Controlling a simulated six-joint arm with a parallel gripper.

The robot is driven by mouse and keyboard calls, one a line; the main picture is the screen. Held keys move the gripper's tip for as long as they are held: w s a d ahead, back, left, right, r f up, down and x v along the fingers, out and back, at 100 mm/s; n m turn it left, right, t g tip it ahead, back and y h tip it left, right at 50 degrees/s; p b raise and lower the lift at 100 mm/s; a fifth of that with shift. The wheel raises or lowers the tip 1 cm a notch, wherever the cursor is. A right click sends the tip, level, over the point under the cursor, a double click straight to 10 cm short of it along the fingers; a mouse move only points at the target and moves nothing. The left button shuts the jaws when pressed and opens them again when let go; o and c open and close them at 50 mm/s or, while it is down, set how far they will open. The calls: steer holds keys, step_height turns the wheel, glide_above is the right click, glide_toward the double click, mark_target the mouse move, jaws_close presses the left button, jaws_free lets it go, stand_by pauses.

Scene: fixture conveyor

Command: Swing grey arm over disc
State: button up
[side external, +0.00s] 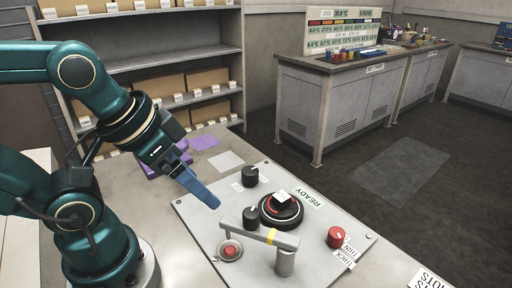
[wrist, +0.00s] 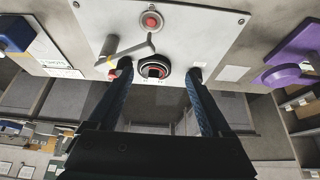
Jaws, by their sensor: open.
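The grey arm (side external: 255,233) reaches sideways from an upright grey post (side external: 285,262) and has a yellow band near the post. It lies beside the disc, not over it; it also shows in the wrist view (wrist: 130,48). The black disc (side external: 268,219) has a red ring and a white-marked block on top. In the wrist view the disc (wrist: 146,74) appears between my fingers. My gripper (side external: 214,203) is open and empty, with blue fingers above the left part of the panel; it also shows in the wrist view (wrist: 160,71). It appears apart from the arm.
The light grey panel (side external: 318,260) carries a red button (side external: 230,250), black knobs (side external: 250,176) and a red knob (side external: 335,237) around the disc. Shelves and cabinets stand farther back.

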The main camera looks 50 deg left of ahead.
steer(key=c, duration=0.3)
steer(key=m+g, duration=0.5)
steer(key=m, duration=0.4)
glide_above(251, 212)
steer(key=shift+w+a+r, duration=0.1)
steer(key=shift+a+r, duration=0.05)
steer(key=shift+r, duration=0.05)
steer(key=shift+f+g, duration=0.3)
steer(key=shift+f, duration=2.5)
jaws_close()
